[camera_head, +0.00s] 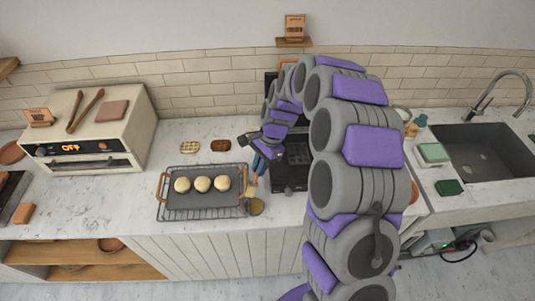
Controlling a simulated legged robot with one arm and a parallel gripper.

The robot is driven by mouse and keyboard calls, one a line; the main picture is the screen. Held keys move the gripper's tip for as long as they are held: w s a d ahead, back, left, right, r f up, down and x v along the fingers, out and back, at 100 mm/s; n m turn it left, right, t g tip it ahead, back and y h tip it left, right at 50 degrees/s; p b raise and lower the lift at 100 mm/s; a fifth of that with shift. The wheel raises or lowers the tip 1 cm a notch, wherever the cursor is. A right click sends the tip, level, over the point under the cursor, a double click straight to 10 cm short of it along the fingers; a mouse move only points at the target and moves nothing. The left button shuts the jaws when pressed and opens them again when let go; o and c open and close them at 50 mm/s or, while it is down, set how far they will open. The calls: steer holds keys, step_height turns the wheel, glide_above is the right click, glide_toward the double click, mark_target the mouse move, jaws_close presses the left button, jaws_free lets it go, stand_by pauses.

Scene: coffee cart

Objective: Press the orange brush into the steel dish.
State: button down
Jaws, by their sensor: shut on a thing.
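The steel dish (256,207) is small and round, with yellowish contents. It stands on the counter at the right front corner of the baking tray. My gripper (256,177) comes down from above, just behind the dish, and is shut on the orange brush (250,187). The brush is small here and mostly hidden by the fingers. I cannot tell whether its tip touches the dish or its contents.
A dark tray (205,205) with three pale buns on a wire rack lies left of the dish. A cream oven (90,130) stands at the left. The sink (485,152) is at the right. Bare counter lies between oven and tray.

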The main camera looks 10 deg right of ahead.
step_height(320, 180, down, 6)
steer(key=d+b, duration=0.2)
steer(key=b, duration=0.1)
stand_by(0.7)
steer(key=shift+a, duration=0.2)
steer(key=shift+a, duration=0.3)
steer(key=shift+d+f, duration=0.2)
steer(key=shift+d, duration=0.1)
steer(key=shift+s+f, duration=0.1)
steer(key=shift+f, duration=0.15)
stand_by(1.7)
